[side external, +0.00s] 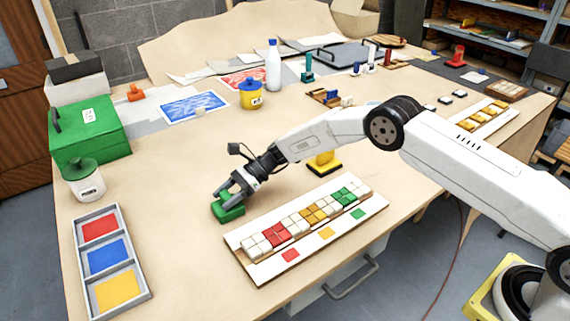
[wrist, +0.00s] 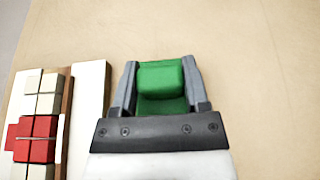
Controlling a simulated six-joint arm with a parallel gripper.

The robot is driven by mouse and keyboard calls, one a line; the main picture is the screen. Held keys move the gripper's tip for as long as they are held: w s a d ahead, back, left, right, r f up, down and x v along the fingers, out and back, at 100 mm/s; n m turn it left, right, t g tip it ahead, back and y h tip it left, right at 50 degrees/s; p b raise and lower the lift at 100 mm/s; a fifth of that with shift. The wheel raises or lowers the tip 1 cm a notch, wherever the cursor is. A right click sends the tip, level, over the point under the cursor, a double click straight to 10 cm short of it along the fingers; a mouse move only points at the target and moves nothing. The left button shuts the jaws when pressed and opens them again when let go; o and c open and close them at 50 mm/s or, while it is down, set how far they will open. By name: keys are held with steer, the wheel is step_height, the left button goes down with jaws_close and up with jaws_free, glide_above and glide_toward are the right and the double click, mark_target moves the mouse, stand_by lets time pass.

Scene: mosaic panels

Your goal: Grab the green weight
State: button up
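The green weight (side external: 228,208) sits on the wooden table, left of the mosaic panel. It has a wide base and a raised block on top. My gripper (side external: 232,190) points down over it, with its fingers around the upper part. In the wrist view the green weight (wrist: 160,77) lies between the two grey fingers of my gripper (wrist: 161,82). The lower sides of the weight are partly hidden by the fingers.
The mosaic panel (side external: 262,269) with coloured tiles lies close on the right. A yellow weight (side external: 323,163) stands behind it. A three-part tray (side external: 76,222), a white jar with green lid (side external: 86,182) and a green box (side external: 92,135) are at left. The table behind the weight is clear.

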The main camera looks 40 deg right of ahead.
mark_target(225, 194)
jaws_close()
steer(key=shift+r, duration=0.1)
steer(key=shift+r, duration=0.15)
steer(key=shift+r, duration=1.25)
steer(key=shift+s+d+r, duration=0.15)
steer(key=shift+s+r, duration=0.15)
steer(key=shift+r, duration=0.35)
steer(key=s+d+r, duration=0.4)
steer(key=s+r, duration=0.5)
steer(key=s, duration=0.3)
steer(key=shift+s+d, duration=0.2)
steer(key=shift+s, duration=0.1)
